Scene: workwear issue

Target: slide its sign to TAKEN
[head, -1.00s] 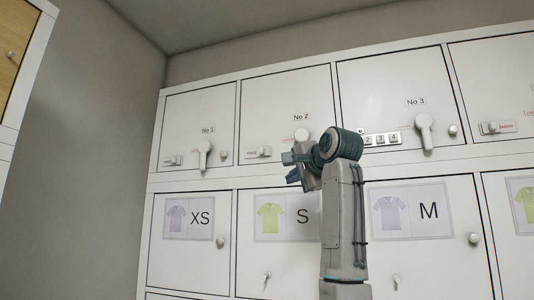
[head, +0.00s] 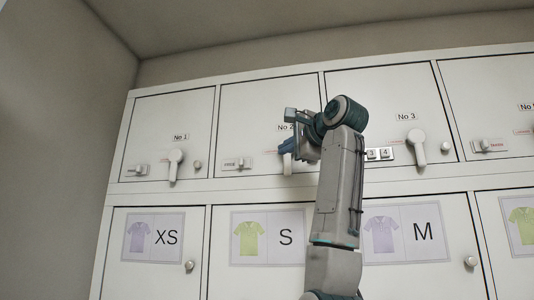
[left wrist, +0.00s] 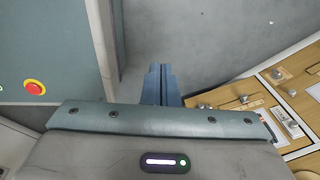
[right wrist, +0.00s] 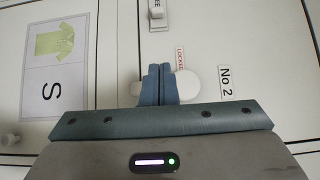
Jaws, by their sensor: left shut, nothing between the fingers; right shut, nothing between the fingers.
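The door of locker No 2 (head: 245,105) bears a sliding sign (head: 237,164) at its lower left. The sign also shows at the top of the right wrist view (right wrist: 156,14), with the word FREE beside its knob. Right of the sign is a white lever (head: 287,165), hanging down, partly hidden by my right gripper (head: 286,146). That gripper is shut and empty, in front of the lever's round hub (right wrist: 188,86); I cannot tell whether they touch. A red LOCKED label (right wrist: 180,57) is beside the hub. My left gripper (left wrist: 159,68) is shut and empty, away from the lockers.
Locker No 1 has a similar sign (head: 137,170) and lever (head: 175,164). Lower doors carry shirt pictures.

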